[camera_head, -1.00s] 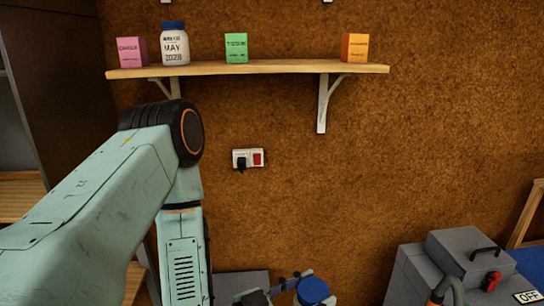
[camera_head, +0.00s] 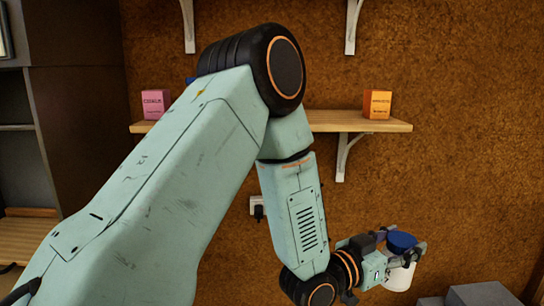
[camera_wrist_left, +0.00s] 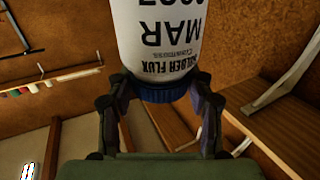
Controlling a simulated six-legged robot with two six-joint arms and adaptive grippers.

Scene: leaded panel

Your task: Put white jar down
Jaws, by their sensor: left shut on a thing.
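My left gripper (camera_head: 405,250) is shut around a white jar (camera_head: 398,276) with a blue lid (camera_head: 402,240), at the lower right of the head view. The jar is held in the air, lid up and slightly tilted. In the left wrist view the white jar (camera_wrist_left: 160,40) appears upside down, with black print including "FLUX" and "MAR". Its blue lid (camera_wrist_left: 163,90) sits between the fingers of the left gripper (camera_wrist_left: 160,97). My right gripper is not in view.
A wooden shelf (camera_head: 360,122) on the brown wall holds a pink box (camera_head: 155,103) and an orange box (camera_head: 377,104). My left arm hides its middle. Grey boxes (camera_head: 480,294) stand at lower right, a dark cabinet (camera_head: 75,110) at left.

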